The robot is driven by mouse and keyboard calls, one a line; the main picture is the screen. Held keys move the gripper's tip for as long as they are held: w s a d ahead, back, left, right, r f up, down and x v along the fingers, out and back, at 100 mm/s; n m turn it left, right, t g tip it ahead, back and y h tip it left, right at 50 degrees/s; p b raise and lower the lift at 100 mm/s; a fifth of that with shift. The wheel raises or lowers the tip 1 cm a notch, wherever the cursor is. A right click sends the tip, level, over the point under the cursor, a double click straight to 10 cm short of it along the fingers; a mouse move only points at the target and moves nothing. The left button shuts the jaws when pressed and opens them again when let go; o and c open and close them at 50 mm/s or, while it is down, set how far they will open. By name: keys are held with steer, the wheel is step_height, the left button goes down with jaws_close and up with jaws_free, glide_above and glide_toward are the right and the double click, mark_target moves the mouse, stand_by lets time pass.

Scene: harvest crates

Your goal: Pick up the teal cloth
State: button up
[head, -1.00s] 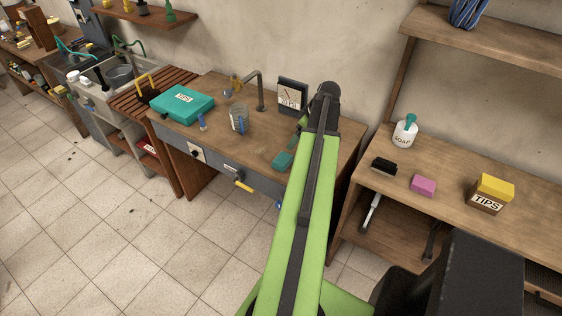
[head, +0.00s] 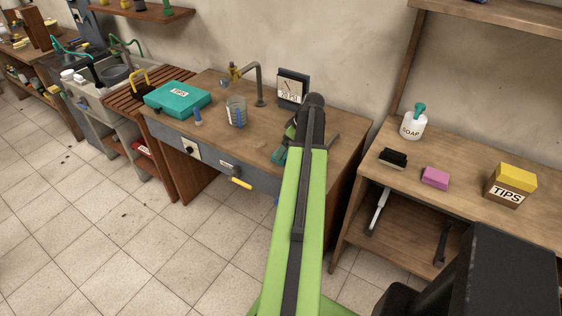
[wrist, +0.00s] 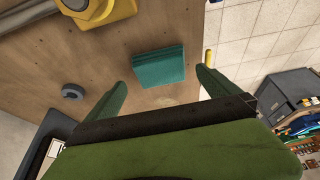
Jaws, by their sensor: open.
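The teal cloth (wrist: 158,67) is a folded, flat rectangle on the wooden bench top. In the wrist view it lies ahead of my gripper (wrist: 161,80), between the lines of the two green fingers and just past their tips. My gripper is open and empty, with bare wood showing between the fingers. In the head view the cloth (head: 279,154) shows only in part at the left of my arm; the rest is hidden behind it.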

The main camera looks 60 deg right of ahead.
steer(key=b+x, duration=0.3)
steer(key=x, duration=0.1)
steer(key=shift+a+f, duration=0.15)
steer(key=shift+f, duration=0.1)
steer(key=shift+r, duration=0.2)
steer(key=c, duration=1.3)
steer(key=shift+r, duration=0.1)
steer(key=r+p, duration=0.1)
steer(key=p, duration=0.1)
steer(key=r+p, duration=0.1)
steer(key=r, duration=0.1)
steer(key=r+p, duration=0.2)
steer(key=shift+s+d+r+p, duration=0.1)
steer(key=shift+s+d+p, duration=0.25)
steer(key=shift+s, duration=0.05)
steer(key=s+d+r+p, duration=0.5)
steer(key=s, duration=0.4)
steer(key=shift+d+r+p, duration=0.3)
steer(key=shift+d, duration=0.1)
